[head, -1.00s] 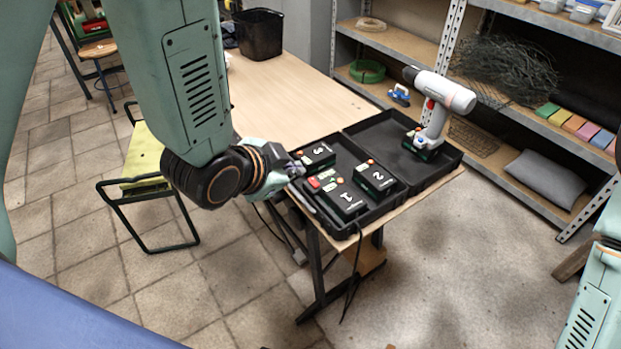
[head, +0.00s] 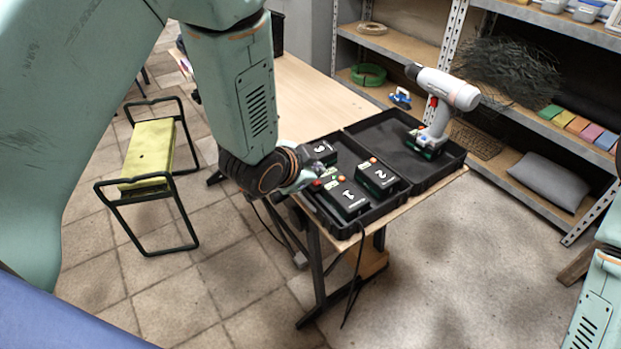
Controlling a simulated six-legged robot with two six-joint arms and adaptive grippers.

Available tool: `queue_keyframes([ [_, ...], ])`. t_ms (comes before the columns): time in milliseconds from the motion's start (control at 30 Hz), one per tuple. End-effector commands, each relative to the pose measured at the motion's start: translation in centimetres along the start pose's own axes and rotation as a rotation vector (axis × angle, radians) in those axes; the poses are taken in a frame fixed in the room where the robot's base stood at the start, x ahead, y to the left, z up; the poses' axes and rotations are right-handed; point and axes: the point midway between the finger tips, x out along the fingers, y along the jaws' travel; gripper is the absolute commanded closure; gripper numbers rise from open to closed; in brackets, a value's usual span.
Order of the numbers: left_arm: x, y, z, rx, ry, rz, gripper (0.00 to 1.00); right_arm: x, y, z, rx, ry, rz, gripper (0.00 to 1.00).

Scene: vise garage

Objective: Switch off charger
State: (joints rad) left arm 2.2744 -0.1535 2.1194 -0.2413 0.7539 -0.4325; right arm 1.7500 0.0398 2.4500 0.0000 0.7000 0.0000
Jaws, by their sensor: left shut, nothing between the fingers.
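The charger (head: 326,184), a small dark unit with a red and a green spot on top, sits in the left half of a black open case on the table. My left gripper (head: 314,174) is shut and empty, right at the charger's near-left side and over part of it. I cannot tell whether the fingertips touch it. Its switch is partly hidden and too small to read. Battery 1 (head: 347,198), battery 2 (head: 377,177) and battery 3 (head: 322,151) stand around it. My right arm shows at the right edge, but its gripper is out of view.
A white drill (head: 436,110) stands upright in the right half of the case (head: 394,142). A cable (head: 357,270) hangs from the table's front edge. The table's far left part (head: 310,95) is clear. A yellow-topped stool (head: 150,155) stands left, shelves at the right.

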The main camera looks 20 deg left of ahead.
Motion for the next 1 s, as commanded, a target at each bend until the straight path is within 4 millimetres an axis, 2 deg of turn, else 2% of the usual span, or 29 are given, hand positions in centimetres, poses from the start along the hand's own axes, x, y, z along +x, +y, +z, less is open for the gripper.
queue_keyframes([
  [33, 0.7, 0.1, 0.9, -0.005, -0.002, 0.001, 1.0, 0.6, 0.0, 0.0, 0.0, 0.0, 0.0, 1.0],
  [200, 1.8, 0.1, 1.9, -0.002, -0.001, 0.0, 1.0, 1.1, 0.0, 0.0, 0.0, 0.0, 0.0, 1.0],
  [667, 2.0, 0.0, 2.2, -0.002, -0.001, 0.001, 1.0, 1.1, 0.0, 0.0, 0.0, 0.0, 0.0, 1.0],
  [1000, 2.5, -0.6, 2.9, -0.088, -0.004, 0.086, 1.0, -1.9, 0.0, 0.0, 0.0, 0.0, 0.0, 1.0],
])
